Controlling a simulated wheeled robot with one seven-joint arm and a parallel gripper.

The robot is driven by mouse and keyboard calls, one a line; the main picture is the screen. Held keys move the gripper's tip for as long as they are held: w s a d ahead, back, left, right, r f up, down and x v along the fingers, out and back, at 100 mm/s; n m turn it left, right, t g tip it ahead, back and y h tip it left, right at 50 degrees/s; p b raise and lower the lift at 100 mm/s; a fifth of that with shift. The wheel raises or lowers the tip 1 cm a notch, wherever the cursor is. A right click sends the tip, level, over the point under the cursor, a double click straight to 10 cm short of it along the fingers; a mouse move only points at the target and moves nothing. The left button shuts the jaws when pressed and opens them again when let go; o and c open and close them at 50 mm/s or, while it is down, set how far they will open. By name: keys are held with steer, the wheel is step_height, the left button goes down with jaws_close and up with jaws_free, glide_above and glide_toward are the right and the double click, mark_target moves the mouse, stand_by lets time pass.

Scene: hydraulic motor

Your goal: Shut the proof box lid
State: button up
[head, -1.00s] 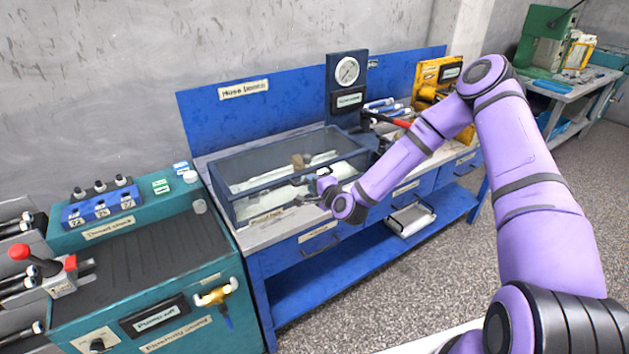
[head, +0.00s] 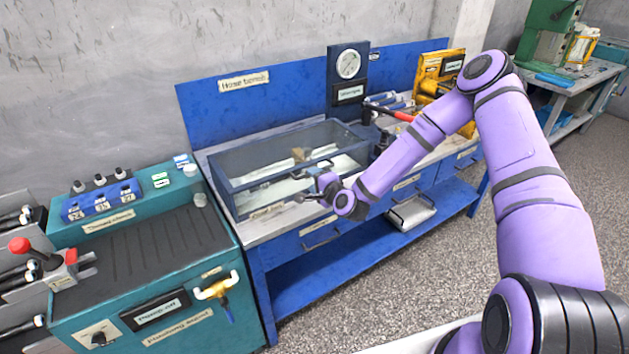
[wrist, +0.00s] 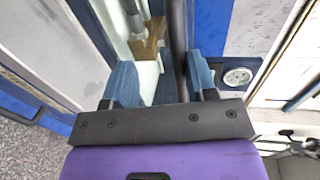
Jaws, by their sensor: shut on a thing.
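The proof box (head: 243,207) is a clear-walled, dark-framed box on the hose bench. Its see-through lid (head: 265,152) lies over the top in a dark frame; I cannot tell whether it sits fully flush. My gripper (head: 315,186) is at the front right of the box, shut on the lid's dark handle bar. In the wrist view my gripper (wrist: 162,75) has its two blue fingers on either side of a dark bar (wrist: 178,40). The exact contact is partly hidden. A brown block fitting (head: 299,155) and pale parts show inside the box.
A pressure gauge (head: 348,64) stands on a post behind the box. Hoses and a red-handled tool (head: 392,112) lie to its right. A teal flushing stand (head: 140,240) is at the left. The floor in front of the bench (head: 400,270) is clear.

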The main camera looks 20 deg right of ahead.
steer(key=v, duration=1)
steer(key=shift+s, duration=0.3)
steer(key=shift+d, duration=0.1)
steer(key=s+d+r+n+g+h, duration=0.2)
steer(key=s+r+n+g, duration=0.15)
steer(key=r, duration=0.45)
steer(key=s+d+r+n+g+h, duration=0.1)
steer(key=s+d+r+n+g, duration=0.1)
steer(key=r+n, duration=0.45)
steer(key=s+d+r+n+g+h, duration=0.2)
steer(key=s+r+n, duration=0.1)
steer(key=r, duration=0.6)
steer(key=s+r, duration=0.4)
steer(key=s, duration=0.4)
steer(key=s+d+r+n+g, duration=0.1)
steer(key=s+r, duration=0.4)
steer(key=s, duration=0.2)
steer(key=s+r+g, duration=0.1)
steer(key=s+r, duration=0.4)
steer(key=s, duration=0.3)
steer(key=shift+s+d+r, duration=0.2)
steer(key=shift+s+d, duration=0.05)
steer(key=shift+s, duration=0.1)
